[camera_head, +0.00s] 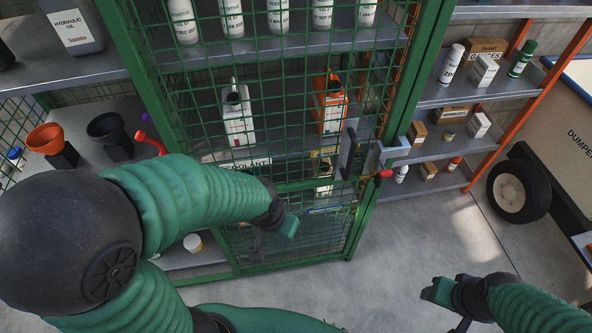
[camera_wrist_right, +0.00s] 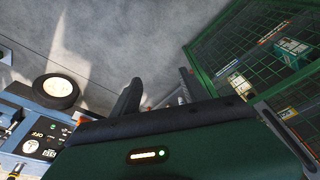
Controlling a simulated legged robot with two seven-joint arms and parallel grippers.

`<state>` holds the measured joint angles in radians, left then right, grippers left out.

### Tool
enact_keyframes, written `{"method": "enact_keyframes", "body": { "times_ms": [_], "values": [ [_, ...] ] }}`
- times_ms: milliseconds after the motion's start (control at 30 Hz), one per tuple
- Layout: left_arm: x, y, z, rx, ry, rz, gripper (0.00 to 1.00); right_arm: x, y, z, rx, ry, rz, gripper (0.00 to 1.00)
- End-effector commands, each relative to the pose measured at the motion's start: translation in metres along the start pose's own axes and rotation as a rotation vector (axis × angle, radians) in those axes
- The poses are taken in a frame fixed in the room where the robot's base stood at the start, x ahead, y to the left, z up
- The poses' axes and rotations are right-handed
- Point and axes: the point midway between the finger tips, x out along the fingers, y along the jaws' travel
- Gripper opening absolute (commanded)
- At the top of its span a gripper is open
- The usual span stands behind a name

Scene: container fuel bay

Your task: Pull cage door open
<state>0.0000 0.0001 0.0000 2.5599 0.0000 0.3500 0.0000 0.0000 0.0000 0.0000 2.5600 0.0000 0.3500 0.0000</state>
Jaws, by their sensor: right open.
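The green mesh cage door (camera_head: 290,185) stands upright and looks shut in its green frame. A grey upright handle (camera_head: 348,150) is on its right side, beside a latch with a red knob (camera_head: 384,173). My left gripper (camera_head: 273,233) is open and empty in front of the lower door, left of and below the handle. My right gripper (camera_head: 450,306) is open and empty, to the right and nearer me, apart from the door. In the right wrist view its two dark fingers (camera_wrist_right: 158,95) stand apart, with the mesh cage (camera_wrist_right: 250,50) to their right.
Behind the mesh, shelves hold several bottles, a white can (camera_head: 238,115) and an orange can (camera_head: 329,103). Open shelves (camera_head: 440,95) stand right of the cage, then a dumper (camera_head: 560,120) with a black tyre (camera_head: 517,190). The floor (camera_head: 400,235) before the door is clear.

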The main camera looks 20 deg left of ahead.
Motion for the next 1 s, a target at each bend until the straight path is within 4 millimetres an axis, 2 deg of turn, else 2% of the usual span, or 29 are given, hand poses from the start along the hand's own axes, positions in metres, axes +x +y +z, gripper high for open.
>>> {"method": "enact_keyframes", "body": {
  "times_ms": [67,133,167,267,300,367,400,467,533,633,700,800,1000],
  "values": [
    [0.003,0.0,0.001,0.0,0.0,0.0,0.0,0.003,0.0,-0.003,-0.004,0.012,0.002,0.4],
    [0.012,0.0,0.003,0.0,0.0,0.0,0.0,0.015,0.002,-0.017,-0.024,0.071,0.011,0.38],
    [0.018,0.0,0.004,0.0,0.0,0.0,0.0,0.022,0.003,-0.029,-0.04,0.116,0.016,0.38],
    [0.045,0.0,0.011,0.0,0.0,0.0,0.0,0.049,-0.004,-0.085,-0.126,0.347,0.013,0.38],
    [0.057,0.0,0.014,0.0,0.0,0.0,0.0,0.057,-0.013,-0.111,-0.174,0.464,-0.007,0.38],
    [0.074,0.0,0.018,0.0,-0.001,0.0,0.0,0.061,-0.037,-0.146,-0.252,0.64,-0.067,0.38],
    [0.085,0.0,0.02,0.0,-0.001,0.0,0.0,0.061,-0.056,-0.164,-0.303,0.752,-0.123,0.38],
    [0.1,0.0,0.024,0.0,-0.001,0.0,0.0,0.055,-0.089,-0.182,-0.375,0.907,-0.231,0.38],
    [0.114,0.0,0.027,0.0,-0.001,0.0,0.0,0.044,-0.127,-0.187,-0.448,1.049,-0.374,0.38],
    [0.126,0.0,0.03,0.0,0.0,0.0,0.0,0.025,-0.164,-0.18,-0.514,1.18,-0.559,0.38],
    [0.129,0.0,0.03,0.0,0.0,0.0,0.0,0.014,-0.178,-0.173,-0.54,1.229,-0.645,0.38],
    [0.128,0.0,0.03,0.0,0.0,0.0,0.0,0.004,-0.188,-0.171,-0.553,1.256,-0.699,0.38],
    [0.123,0.0,0.029,0.0,0.0,0.0,0.0,0.006,-0.212,-0.191,-0.556,1.258,-0.704,0.38]
  ]
}}
